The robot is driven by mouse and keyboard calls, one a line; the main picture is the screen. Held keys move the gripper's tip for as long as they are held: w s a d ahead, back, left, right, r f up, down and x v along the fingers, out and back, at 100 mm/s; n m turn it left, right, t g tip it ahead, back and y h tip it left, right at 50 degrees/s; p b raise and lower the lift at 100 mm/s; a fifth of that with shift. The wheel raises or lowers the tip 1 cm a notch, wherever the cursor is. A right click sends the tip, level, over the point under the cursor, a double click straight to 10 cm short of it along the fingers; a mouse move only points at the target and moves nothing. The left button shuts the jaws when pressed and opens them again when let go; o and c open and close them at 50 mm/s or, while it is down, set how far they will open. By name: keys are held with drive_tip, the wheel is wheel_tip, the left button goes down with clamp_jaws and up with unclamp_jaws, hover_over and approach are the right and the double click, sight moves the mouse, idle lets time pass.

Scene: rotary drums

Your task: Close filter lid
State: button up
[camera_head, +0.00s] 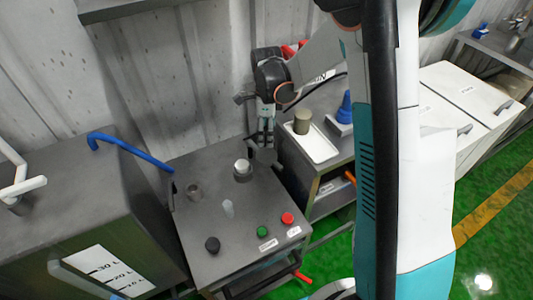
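A filter housing (242,174) with a pale, whitish top stands on the dark grey machine cabinet. A dark round disc (266,157), which looks like its lid, is just to its right, near the cabinet's back right edge, and does not cover the pale top. My gripper (264,144) points down directly above the disc, at or very close to it. The fingers are small and dark here. I cannot tell whether they are apart, shut or touching the disc.
The cabinet top also has a black knob (212,244), a green button (262,232) and a red button (287,218). A tank with a blue pipe (130,147) is left. A white tray (322,149) with a cylinder (302,120) is right. A wall stands behind.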

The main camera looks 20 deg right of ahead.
sight(266, 155)
wheel_tip(266, 155, down, 11)
drive_tip(key=b, duration=0.3)
drive_tip(key=c, duration=1.2)
drive_tip(key=shift+w, duration=0.1)
